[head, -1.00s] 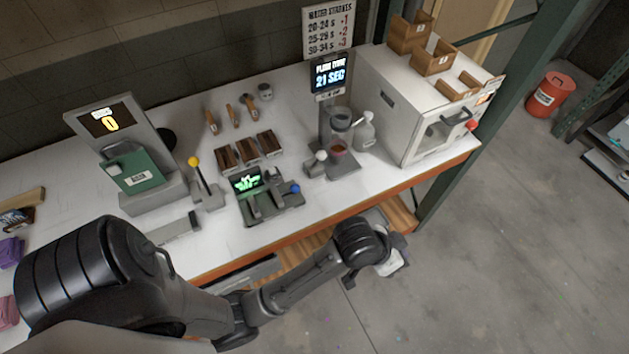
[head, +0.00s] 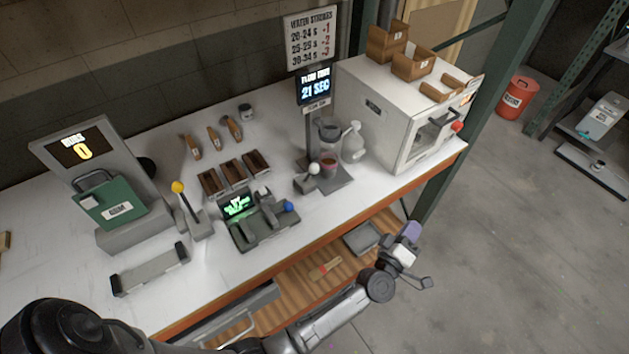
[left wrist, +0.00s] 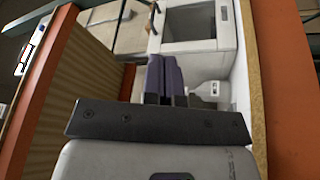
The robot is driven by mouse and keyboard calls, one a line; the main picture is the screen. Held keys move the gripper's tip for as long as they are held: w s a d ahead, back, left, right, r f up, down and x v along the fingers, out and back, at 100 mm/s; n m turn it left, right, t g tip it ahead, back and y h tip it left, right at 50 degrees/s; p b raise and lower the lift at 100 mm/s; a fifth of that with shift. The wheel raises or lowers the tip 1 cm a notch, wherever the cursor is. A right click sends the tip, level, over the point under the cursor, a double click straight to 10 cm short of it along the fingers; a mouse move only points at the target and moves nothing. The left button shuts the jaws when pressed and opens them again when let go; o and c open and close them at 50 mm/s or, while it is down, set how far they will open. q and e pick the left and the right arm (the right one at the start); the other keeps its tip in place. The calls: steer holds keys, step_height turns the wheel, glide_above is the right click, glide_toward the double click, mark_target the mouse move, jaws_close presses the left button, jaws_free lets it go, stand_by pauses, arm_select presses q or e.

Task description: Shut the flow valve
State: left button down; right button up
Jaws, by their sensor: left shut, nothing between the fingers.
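The flow stand (head: 336,180) on the bench carries a clear cup (head: 329,150) with reddish-brown contents, under a display (head: 314,85) reading 21 SEC. A short lever with a white ball knob (head: 313,168) on its left side looks like the flow valve. Whether the valve is open or shut is not clear. My left gripper (head: 412,231) is in front of the bench edge, to the right of and apart from the stand. Its purple fingers (left wrist: 165,80) are closed together and empty in the left wrist view. My right gripper is not in view.
A white cabinet (head: 390,125) with wooden bins on top stands right of the flow stand. A white bottle (head: 354,143) is close behind the cup. A grey unit with a blue knob (head: 288,207) sits to the left. A wooden shelf (head: 300,275) lies below the orange bench edge.

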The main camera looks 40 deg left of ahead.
arm_select(q)
steer(key=s+a+f+n+g+y, duration=0.2)
steer(key=s+a+n+g+y, duration=0.8)
steer(key=n+y, duration=0.7)
steer(key=shift+s+a+n+g+y, duration=0.35)
steer(key=shift+a+g+y, duration=0.25)
steer(key=shift+a+g, duration=1)
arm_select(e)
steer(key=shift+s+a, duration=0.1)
arm_select(q)
steer(key=shift+a+t, duration=0.35)
steer(key=shift+t, duration=0.05)
steer(key=p+x, duration=0.2)
steer(key=x, duration=1.2)
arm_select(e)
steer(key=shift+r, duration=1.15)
arm_select(q)
steer(key=shift+p, duration=0.35)
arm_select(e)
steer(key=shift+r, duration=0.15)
